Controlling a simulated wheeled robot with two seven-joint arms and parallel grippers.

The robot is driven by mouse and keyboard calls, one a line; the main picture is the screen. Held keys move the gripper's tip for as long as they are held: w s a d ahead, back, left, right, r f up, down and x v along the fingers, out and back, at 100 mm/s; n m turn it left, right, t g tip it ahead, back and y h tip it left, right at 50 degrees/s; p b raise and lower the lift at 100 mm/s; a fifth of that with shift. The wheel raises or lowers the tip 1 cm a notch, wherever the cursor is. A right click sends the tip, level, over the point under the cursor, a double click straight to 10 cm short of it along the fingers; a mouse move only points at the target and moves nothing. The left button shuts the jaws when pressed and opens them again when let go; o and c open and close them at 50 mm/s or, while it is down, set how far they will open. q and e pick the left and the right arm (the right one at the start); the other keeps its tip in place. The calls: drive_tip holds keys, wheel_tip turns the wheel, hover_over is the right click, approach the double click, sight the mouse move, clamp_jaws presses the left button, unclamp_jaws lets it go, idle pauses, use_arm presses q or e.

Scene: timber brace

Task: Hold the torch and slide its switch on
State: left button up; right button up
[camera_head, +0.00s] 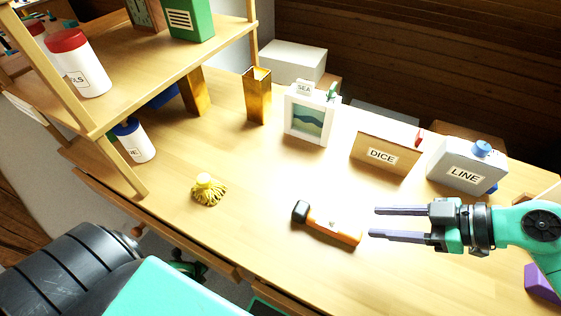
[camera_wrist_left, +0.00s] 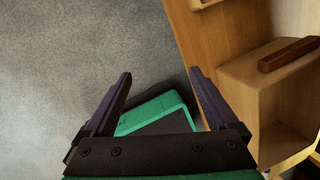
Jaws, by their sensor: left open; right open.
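The torch (camera_head: 332,225) lies on the table in the head view, with a black head at its left end and an orange body with a pale top. My right gripper (camera_head: 372,222) is open and empty, just right of the torch, with its fingers pointing left towards it. I cannot make out the torch's switch clearly. My left gripper (camera_wrist_left: 162,95) shows in the left wrist view, open with nothing between its fingers, over the grey floor beside wooden furniture. The left gripper's fingers are not clear in the head view.
A yellow brush-like object (camera_head: 208,190) stands left of the torch. A wooden shelf (camera_head: 170,68) stands at left.

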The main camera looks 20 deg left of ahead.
use_arm(q)
drive_tip(key=s+a+r+m+g+h, duration=0.1)
drive_tip(key=s+r+m+g, duration=0.1)
drive_tip(key=s+r+m, duration=0.45)
drive_tip(key=s+a+r+m+g, duration=0.15)
drive_tip(key=s+r+m, duration=0.25)
drive_tip(key=s+m, duration=0.55)
drive_tip(key=w+d+r+m+g+h, duration=0.15)
drive_tip(key=d+r+m, duration=0.25)
drive_tip(key=d+r, duration=0.4)
drive_tip(key=w+d+r+m+g+h, duration=0.1)
drive_tip(key=w+d+r+m+h, duration=0.3)
drive_tip(key=d, duration=0.7)
drive_tip(key=w+d+r+m+g+h, duration=0.1)
drive_tip(key=w+d+r+m+g, duration=0.15)
drive_tip(key=d+r, duration=0.6)
wheel_tip(320, 180, up, 20)
drive_tip(key=r+n+t+y, duration=0.1)
drive_tip(key=n+t+y, duration=0.35)
drive_tip(key=n, duration=2.55)
hover_over(300, 207)
drive_tip(key=a, duration=0.5)
drive_tip(key=t+h, duration=0.1)
drive_tip(key=h, duration=0.1)
drive_tip(key=x, duration=1.4)
drive_tip(key=shift+w+f, duration=0.3)
clamp_jaws()
